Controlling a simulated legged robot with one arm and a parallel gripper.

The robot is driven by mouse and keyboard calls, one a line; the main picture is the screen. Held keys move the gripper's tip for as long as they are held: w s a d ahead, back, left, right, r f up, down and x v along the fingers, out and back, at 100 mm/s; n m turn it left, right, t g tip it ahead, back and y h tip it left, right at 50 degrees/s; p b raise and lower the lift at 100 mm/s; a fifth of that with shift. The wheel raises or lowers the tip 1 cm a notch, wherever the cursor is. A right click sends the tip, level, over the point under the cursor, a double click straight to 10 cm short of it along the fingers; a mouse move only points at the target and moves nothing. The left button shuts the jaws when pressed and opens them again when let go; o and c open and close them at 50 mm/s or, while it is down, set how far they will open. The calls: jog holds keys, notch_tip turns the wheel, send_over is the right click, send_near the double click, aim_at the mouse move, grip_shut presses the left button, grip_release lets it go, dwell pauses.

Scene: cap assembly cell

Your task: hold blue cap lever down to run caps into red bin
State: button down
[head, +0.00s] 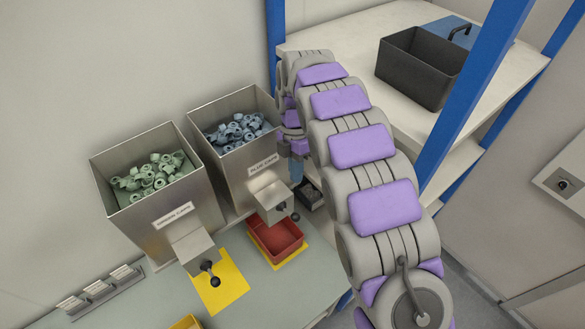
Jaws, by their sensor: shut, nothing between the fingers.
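The blue caps (240,130) fill a metal hopper (236,172) labelled for blue caps. Its chute (270,194) points to the front, with a dark-knobbed lever (283,207) on it. The red bin (277,241) stands below the chute on a yellow mat, and no caps show inside it. My arm curls over from the right, and my gripper (297,170) points down just right of the blue hopper, behind the lever. It is small and partly hidden by my arm; it looks shut and empty, apart from the lever.
A hopper of green caps (152,206) with its own lever (213,281) stands to the left, above a yellow mat (222,291). A black bin (418,70) sits on the shelf at the right, behind a blue post (470,90).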

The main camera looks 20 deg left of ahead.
aim_at(296, 214)
jog(key=shift+p+x, duration=0.9)
jog(key=shift+x, duration=4.8)
jog(key=shift+a+f, duration=0.15)
jog(key=shift+a, duration=0.25)
